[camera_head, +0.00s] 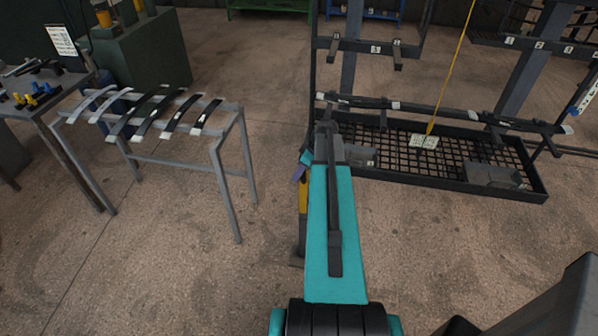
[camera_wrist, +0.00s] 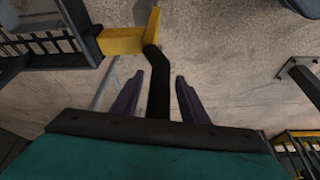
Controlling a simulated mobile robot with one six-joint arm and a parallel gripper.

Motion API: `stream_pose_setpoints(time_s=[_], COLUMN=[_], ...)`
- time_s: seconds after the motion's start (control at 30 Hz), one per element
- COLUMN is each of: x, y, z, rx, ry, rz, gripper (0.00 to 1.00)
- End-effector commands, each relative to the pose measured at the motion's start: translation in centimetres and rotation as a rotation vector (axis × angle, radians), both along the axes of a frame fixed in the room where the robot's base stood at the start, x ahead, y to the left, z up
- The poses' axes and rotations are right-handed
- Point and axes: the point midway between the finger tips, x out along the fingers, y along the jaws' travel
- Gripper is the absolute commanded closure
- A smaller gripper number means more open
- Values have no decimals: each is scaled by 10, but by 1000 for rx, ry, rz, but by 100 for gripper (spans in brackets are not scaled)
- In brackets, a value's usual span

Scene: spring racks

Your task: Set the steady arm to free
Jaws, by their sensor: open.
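My gripper (camera_wrist: 159,76) is open in the wrist view, its two dark purple fingers standing apart. A black bar (camera_wrist: 157,92) runs between the fingers, with a gap visible on each side. It bends near the top and meets a yellow bracket (camera_wrist: 125,40), which joins dark rack framing at the left. This looks like the steady arm, but no label shows which setting it is in. In the head view, my arm largely hides the gripper; only a purple finger (camera_head: 299,174) and a yellow part (camera_head: 303,196) show beside it.
A black rack with a mesh tray (camera_head: 465,187) stands at the right, with numbered hooks above. A yellow cord (camera_head: 451,72) hangs to a white tag (camera_head: 424,141). A grey stand (camera_head: 219,150) holds several curved leaf springs at the left. Open concrete floor lies between.

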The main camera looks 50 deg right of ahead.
Motion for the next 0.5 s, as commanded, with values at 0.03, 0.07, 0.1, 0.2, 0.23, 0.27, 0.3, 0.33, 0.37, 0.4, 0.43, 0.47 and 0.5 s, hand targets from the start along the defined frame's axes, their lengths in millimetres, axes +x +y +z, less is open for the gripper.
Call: stream_pose_setpoints(time_s=[0.03,0.07,0.1,0.2,0.23,0.27,0.3,0.33,0.37,0.4,0.43,0.47,0.5], x=[1,2,2,3,3,3,3,3,3,3,3,3,3], y=[0,0,1,1,1,1,1,1,1,1,1,1,1], z=[-3,-4,-5,-8,-8,-8,-8,-9,-8,-8,-9,-8,-8], rx=[1,0,0,-1,-1,-1,-1,-1,-1,-1,-1,-1,-1], ry=[0,0,0,0,0,0,0,0,0,0,0,0,0], rz=[0,0,0,-1,-1,-1,-1,-1,-1,-1,-1,-1,-1], gripper=[60,60,60,60,60,60,60,60,60,60,60,60,62])
